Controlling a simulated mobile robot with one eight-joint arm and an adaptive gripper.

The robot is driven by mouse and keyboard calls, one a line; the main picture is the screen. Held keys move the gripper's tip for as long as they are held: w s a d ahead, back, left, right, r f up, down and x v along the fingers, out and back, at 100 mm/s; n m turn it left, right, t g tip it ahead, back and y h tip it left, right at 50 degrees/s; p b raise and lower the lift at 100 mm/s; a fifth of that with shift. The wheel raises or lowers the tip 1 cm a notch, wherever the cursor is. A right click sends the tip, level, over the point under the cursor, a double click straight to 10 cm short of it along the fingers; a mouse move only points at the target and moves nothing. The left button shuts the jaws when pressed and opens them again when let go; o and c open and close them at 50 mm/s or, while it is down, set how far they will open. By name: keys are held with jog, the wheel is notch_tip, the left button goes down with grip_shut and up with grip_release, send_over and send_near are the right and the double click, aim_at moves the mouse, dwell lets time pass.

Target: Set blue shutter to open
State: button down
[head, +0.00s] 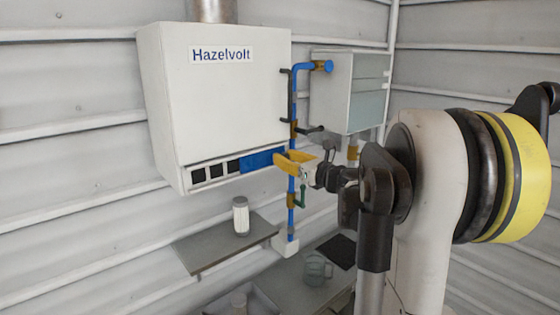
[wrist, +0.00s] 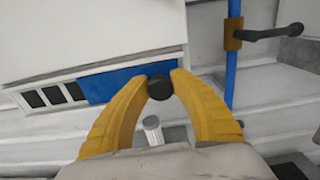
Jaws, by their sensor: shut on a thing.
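The blue shutter (head: 260,159) is a flat blue panel in the lower front edge of the white Hazelvolt box (head: 225,105). It sits at the right end of that strip, with several dark openings (head: 215,171) uncovered to its left. It also shows in the wrist view (wrist: 112,84), with the dark openings (wrist: 52,95) to its left. My yellow gripper (head: 286,159) is at the shutter's right end. In the wrist view my gripper (wrist: 160,80) has its fingertips on either side of a round black knob (wrist: 160,88) and is shut on it. The knob's join to the shutter is hidden.
A blue pipe (head: 292,110) with dark-handled valves runs down right of the box, close to my gripper. A grey cabinet (head: 331,95) hangs behind it.

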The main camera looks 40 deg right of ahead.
jog(key=shift+d, duration=0.15)
jog(key=c, duration=1.3)
grip_release()
jog(key=shift+r, duration=0.1)
jog(key=shift+o, duration=1.1)
jog(key=shift+d, duration=0.2)
jog(key=shift+a, duration=0.15)
jog(key=shift+s, duration=0.2)
jog(key=s, duration=1.1)
jog(key=shift+s+d, duration=0.3)
